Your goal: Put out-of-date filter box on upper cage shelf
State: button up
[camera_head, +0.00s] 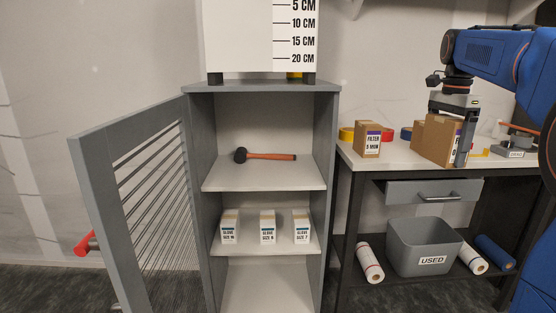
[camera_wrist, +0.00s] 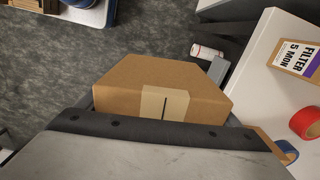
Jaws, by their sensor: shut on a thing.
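My gripper (camera_head: 446,143) is shut on a brown cardboard filter box (camera_head: 431,137), which looks held out in front of the bench's front edge. Its label is mostly hidden behind a finger in the head view, so I cannot read it. In the wrist view the box (camera_wrist: 160,77) sits between the fingers, with pale tape on it and floor around it. The cage (camera_head: 264,86) stands left of the bench with its mesh door (camera_head: 150,190) swung open to the left. Its upper shelf (camera_head: 240,178) carries a mallet (camera_head: 265,155) with an orange handle toward the back; its front is bare.
Another box marked FILTER 5 MON (camera_head: 366,140) stands on the bench (camera_head: 395,158) beside coloured tape rolls. Several glove boxes (camera_head: 267,227) stand on the lower cage shelf. A grey USED bin (camera_head: 424,248) and rolls lie under the bench. The open door juts out left.

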jog(key=w+a+f+n, duration=0.3)
jog(key=a+f+n, duration=0.2)
jog(key=f, duration=1.8)
jog(key=w+a+f+n, duration=0.4)
jog(key=a+f+n, duration=0.1)
jog(key=f, duration=1.9)
jog(key=w+a+f+n, duration=0.3)
jog(key=a+f+n, duration=0.2)
jog(key=f, duration=1.8)
jog(key=shift+w+a+f+n, duration=0.2)
jog(key=shift+w+n, duration=0.05)
jog(key=shift+n, duration=0.45)
